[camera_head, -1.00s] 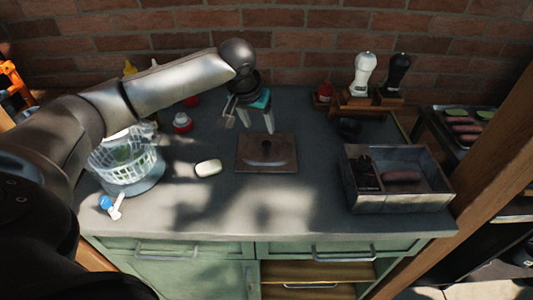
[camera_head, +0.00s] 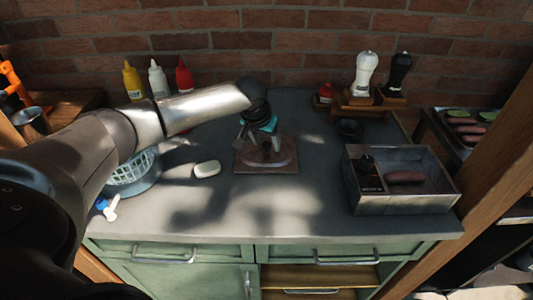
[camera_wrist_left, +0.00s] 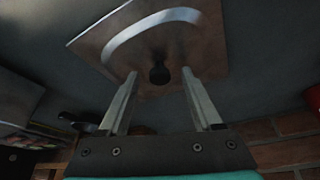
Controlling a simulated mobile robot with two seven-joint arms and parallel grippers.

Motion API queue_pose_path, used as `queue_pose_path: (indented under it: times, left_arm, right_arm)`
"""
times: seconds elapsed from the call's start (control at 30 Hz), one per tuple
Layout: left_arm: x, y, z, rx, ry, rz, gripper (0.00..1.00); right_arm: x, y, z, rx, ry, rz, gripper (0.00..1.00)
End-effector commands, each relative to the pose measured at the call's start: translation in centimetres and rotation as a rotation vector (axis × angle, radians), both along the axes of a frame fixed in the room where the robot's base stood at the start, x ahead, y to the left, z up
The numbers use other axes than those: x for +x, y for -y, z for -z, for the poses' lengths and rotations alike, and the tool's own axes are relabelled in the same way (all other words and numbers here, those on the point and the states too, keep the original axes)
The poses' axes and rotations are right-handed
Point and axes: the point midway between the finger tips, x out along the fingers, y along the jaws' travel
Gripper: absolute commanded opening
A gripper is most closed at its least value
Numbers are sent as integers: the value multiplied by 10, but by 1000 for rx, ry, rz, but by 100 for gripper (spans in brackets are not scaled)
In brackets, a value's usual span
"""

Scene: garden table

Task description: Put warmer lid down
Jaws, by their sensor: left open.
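The warmer lid (camera_head: 285,170), a brown rectangular plate, lies flat on the grey counter near its middle. A pale curved band crosses it, perhaps light. Its dark round knob (camera_wrist_left: 159,75) shows in the left wrist view. My left gripper (camera_head: 259,148) is open, low over the lid. In the wrist view its two fingers are on either side of the knob, apart from it. The metal warmer box (camera_head: 405,202) stands open at the right, with a sausage (camera_head: 404,177) in one compartment. My right gripper is not in view.
A white soap-like block (camera_head: 207,168) lies left of the lid. A basket (camera_head: 135,172) is partly behind my left arm. Yellow (camera_head: 133,82), white (camera_head: 158,80) and red (camera_head: 184,76) bottles stand at the back. Free counter lies between lid and box.

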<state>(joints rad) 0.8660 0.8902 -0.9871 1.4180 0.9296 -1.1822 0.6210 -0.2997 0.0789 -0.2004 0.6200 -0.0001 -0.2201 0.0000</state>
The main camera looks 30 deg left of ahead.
Motion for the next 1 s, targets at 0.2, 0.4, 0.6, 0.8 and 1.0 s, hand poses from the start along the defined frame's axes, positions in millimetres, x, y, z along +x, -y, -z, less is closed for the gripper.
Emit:
queue_pose_path:
  times: [0.2,0.4,0.6,0.8,1.0]
  left_arm:
    - [0,0,-1,0,0,0,55]
    - [0,0,-1,0,0,0,32]
    - [0,0,-1,0,0,0,10]
    - [0,0,-1,0,0,-1,0]
    - [0,0,-1,0,0,-1,0]
  right_arm:
    - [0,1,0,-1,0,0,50]
    - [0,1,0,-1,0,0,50]
    - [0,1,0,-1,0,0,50]
    - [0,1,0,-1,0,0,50]
    - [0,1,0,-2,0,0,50]
